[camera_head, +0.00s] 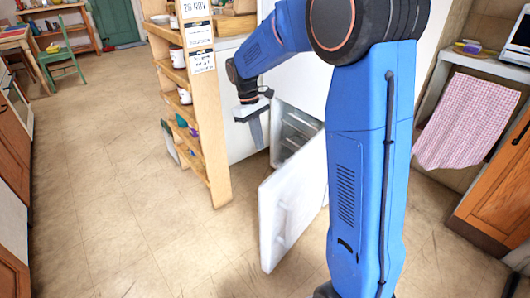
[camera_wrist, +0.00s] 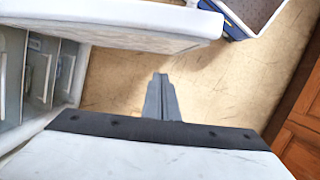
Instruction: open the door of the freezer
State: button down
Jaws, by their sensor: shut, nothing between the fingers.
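The freezer (camera_head: 297,122) is the low white compartment behind my arm, with drawers visible inside. Its white door (camera_head: 291,208) stands well open, swung out over the floor, with a faint raised shape on its face. The wrist view shows the door (camera_wrist: 120,30) along the top and the open freezer (camera_wrist: 42,75) with its drawers at the left. My gripper (camera_head: 256,134) points down beside the freezer opening, to the left of it. Its fingers (camera_wrist: 162,98) are together and empty, apart from the door. My blue arm hides part of the freezer and door.
A wooden shelf unit (camera_head: 200,110) with mugs and jars stands just left of the freezer. A counter with a checked cloth (camera_head: 468,122) and wooden cabinet (camera_head: 497,200) stand at the right. The tiled floor (camera_head: 110,190) at the left is clear.

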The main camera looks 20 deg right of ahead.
jog(key=s+d+f, duration=0.3)
jog(key=s+f, duration=0.2)
jog(key=f, duration=0.3)
jog(key=shift+s+f, duration=0.25)
jog(key=shift+f, duration=0.1)
